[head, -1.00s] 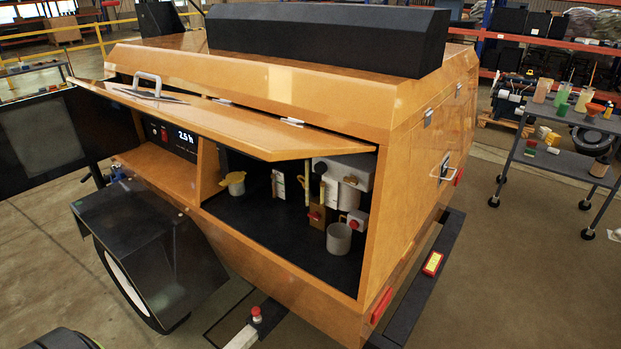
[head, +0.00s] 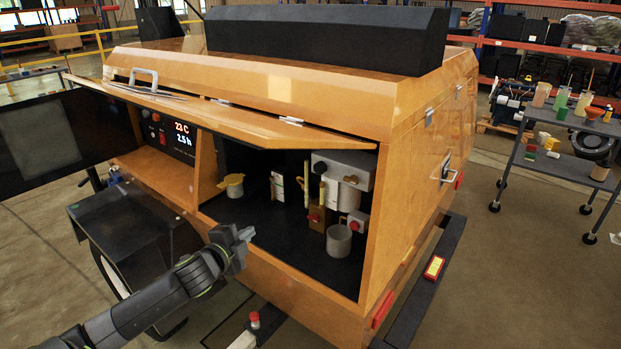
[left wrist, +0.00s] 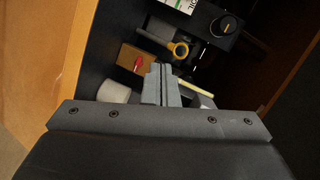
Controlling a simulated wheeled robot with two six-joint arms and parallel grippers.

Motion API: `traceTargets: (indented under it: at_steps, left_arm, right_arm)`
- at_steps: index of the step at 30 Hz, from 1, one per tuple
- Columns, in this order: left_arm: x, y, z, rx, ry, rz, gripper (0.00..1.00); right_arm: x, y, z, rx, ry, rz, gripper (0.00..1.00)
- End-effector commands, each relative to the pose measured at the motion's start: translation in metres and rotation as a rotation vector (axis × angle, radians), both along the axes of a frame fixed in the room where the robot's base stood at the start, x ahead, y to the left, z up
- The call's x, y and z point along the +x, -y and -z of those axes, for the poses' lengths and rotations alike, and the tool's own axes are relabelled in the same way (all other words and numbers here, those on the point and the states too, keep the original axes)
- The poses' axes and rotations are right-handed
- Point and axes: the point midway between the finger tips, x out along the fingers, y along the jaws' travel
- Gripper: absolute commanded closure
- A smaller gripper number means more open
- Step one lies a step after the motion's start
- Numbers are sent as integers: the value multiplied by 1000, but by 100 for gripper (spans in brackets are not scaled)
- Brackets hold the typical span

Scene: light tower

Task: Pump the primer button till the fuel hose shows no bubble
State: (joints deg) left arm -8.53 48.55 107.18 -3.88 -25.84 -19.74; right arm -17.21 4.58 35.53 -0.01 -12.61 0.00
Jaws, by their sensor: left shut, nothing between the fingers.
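The open bay of the orange light tower (head: 330,75) holds the engine parts. A grey filter cup (head: 349,196) hangs under a pale block (head: 342,168); a black knob (head: 320,168) beside it may be the primer button. A pale yellow upright tube (head: 306,184) may be the fuel hose; no bubble can be made out. My left gripper (head: 246,236) is in front of the bay's lower edge, shut and empty. In the left wrist view its closed fingers (left wrist: 161,84) point into the bay, apart from a red knob (left wrist: 138,63). My right gripper is not in view.
The raised door (head: 230,120) overhangs the bay's top. A grey mug-like cup (head: 338,241) stands on the bay floor near a red button (head: 353,227). A yellow cap (head: 232,182) is at the left. A cart (head: 570,165) stands far right.

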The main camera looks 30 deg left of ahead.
Motion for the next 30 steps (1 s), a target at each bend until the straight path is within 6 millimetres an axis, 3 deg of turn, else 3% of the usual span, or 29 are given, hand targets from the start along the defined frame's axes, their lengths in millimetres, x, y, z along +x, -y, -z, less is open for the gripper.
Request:
traceTargets:
  at_steps: [1, 3, 6, 12, 17, 30]
  left_arm:
    - [3, 13, -26, 50, 36, 46, 100]
    - [4, 31, -57, 110, 77, 101, 100]
    - [2, 55, -93, 185, 129, 170, 100]
    - [-7, 87, -134, 278, 190, 254, 100]
    - [-10, 96, -143, 301, 205, 274, 100]
    - [-6, 95, -142, 297, 206, 271, 100]
  right_arm:
    - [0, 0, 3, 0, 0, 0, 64]
    - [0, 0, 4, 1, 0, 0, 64]
    - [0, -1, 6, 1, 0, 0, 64]
    - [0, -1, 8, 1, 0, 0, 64]
    - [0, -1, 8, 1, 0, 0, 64]
    - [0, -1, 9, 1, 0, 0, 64]
